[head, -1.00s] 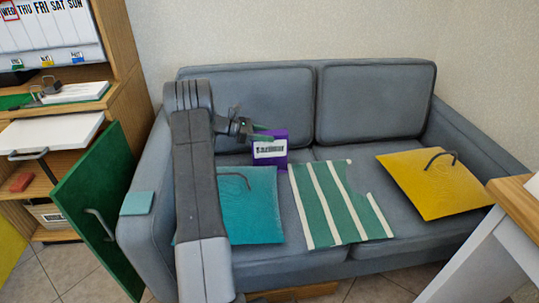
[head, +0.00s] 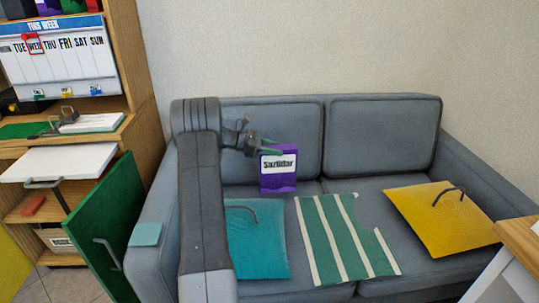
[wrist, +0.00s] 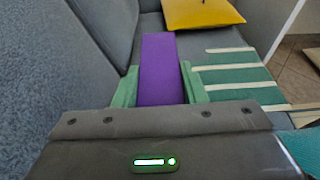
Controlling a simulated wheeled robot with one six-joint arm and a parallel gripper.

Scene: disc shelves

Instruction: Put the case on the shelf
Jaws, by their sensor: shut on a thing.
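A purple case (head: 278,182) with a white label reading something like "Sazlidar" is held upright in front of the grey sofa's back. My gripper (head: 268,145) is shut on its top part. In the wrist view the purple case (wrist: 160,70) lies between the two green fingers of my gripper (wrist: 160,88). A wooden shelf unit (head: 140,75) stands at the far left, with a red item (head: 33,206) on a lower board and a labelled box (head: 58,240) below it. An open green door (head: 88,230) hangs at its right side.
The grey sofa (head: 385,120) carries a teal cushion (head: 255,245), a green striped cloth (head: 335,235) and a yellow cushion (head: 435,215). A white pull-out board (head: 75,160) juts from the shelf unit. A table corner (head: 520,240) is at the right.

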